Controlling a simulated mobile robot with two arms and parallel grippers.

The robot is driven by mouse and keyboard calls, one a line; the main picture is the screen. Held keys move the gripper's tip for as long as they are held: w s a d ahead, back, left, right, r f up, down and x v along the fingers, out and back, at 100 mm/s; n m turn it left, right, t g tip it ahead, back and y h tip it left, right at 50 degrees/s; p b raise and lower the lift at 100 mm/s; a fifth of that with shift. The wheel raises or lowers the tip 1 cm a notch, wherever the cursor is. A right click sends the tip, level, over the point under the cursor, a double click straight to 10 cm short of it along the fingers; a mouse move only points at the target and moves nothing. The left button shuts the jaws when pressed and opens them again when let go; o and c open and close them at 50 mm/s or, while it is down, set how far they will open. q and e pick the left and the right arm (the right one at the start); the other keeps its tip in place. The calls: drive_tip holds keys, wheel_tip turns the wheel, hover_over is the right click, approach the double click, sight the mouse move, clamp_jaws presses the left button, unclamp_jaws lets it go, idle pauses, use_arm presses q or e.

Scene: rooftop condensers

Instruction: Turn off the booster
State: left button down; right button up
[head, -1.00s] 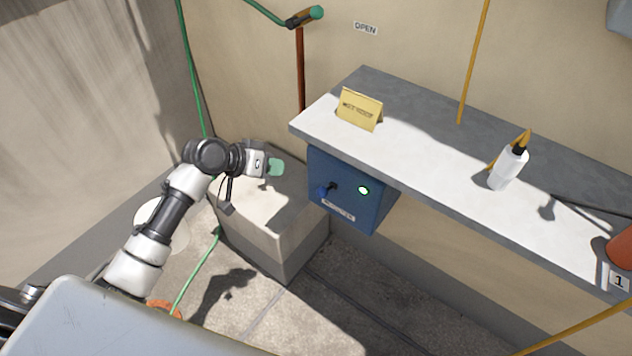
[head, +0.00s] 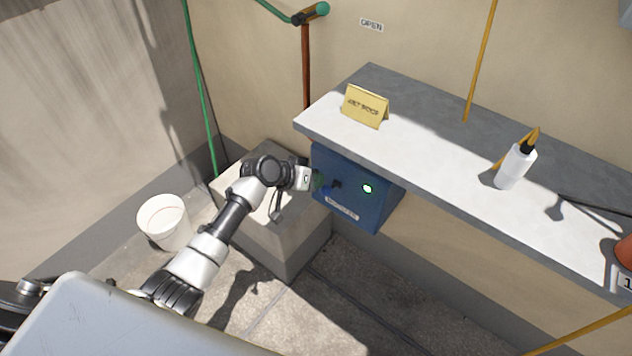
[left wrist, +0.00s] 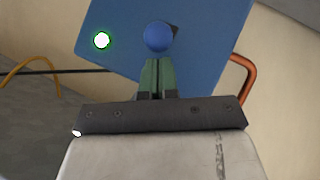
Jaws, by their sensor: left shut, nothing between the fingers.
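The booster is a blue box (head: 352,205) fixed under the shelf, with a label on its lower front. Its lamp (head: 367,188) glows green; the lit lamp also shows in the left wrist view (left wrist: 102,40). A dark switch with a blue knob (head: 331,187) sits left of the lamp. In the left wrist view the round blue knob (left wrist: 158,37) lies just beyond the fingertips. My left gripper (head: 318,181) has its green fingers shut with nothing between them, at the knob; I cannot tell whether they touch it. My right gripper is not in view.
A grey shelf (head: 440,185) overhangs the box and bears a yellow sign (head: 365,106) and a white bottle (head: 514,167). A concrete block (head: 270,242) stands below my left arm. A white bucket (head: 165,222) stands at the left. A copper pipe (left wrist: 244,85) runs beside the box.

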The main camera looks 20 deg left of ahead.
use_arm(q)
drive_tip(key=shift+d+f, duration=0.2)
drive_tip(key=shift+f, duration=0.15)
drive_tip(key=shift+s, duration=0.1)
drive_tip(key=shift+s+a+f+b, duration=0.1)
drive_tip(key=shift+f+b, duration=0.1)
drive_tip(key=shift+b, duration=0.4)
drive_tip(key=shift+s+f+t+h+b, duration=0.15)
drive_tip(key=shift+t+h+b, duration=0.2)
drive_tip(key=shift+b, duration=0.3)
